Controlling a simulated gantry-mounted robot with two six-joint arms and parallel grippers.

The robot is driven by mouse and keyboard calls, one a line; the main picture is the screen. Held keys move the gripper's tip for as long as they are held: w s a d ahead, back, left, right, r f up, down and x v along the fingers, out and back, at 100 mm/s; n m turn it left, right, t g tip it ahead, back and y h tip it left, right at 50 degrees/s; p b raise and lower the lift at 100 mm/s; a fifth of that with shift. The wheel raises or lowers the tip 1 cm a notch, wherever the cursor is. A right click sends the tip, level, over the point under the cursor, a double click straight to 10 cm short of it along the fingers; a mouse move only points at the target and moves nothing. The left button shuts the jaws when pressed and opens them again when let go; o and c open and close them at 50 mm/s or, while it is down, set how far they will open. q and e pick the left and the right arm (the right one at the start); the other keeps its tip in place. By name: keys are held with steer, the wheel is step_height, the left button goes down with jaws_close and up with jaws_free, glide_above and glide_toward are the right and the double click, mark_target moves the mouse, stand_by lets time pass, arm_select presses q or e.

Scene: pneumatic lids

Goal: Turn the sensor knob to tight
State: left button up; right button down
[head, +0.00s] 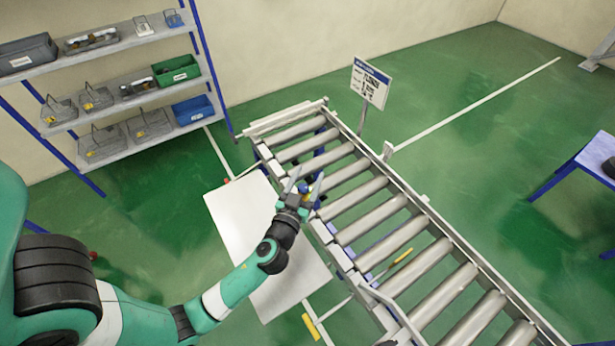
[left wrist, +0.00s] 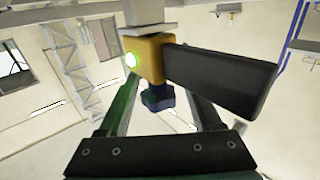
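The sensor shows in the left wrist view as a yellow block (left wrist: 152,48) with a lit green light on its left face and a black slab (left wrist: 222,80) on its right. Its blue knob (left wrist: 157,98) sticks out below the block. My left gripper (left wrist: 160,105) is open, with one finger on each side of the knob and gaps between them and it. In the head view my left gripper (head: 304,184) is at the left edge of the roller conveyor, with a small blue piece between its fingers. My right gripper is not in view.
The roller conveyor (head: 368,188) runs from the back middle to the lower right. A white panel (head: 240,215) lies left of it. A sign (head: 370,83) stands behind it. Shelves with bins (head: 176,70) stand at the back left, and a blue-legged table (head: 590,160) at the right.

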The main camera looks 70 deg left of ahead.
arm_select(q)
jaws_close()
stand_by(0.3)
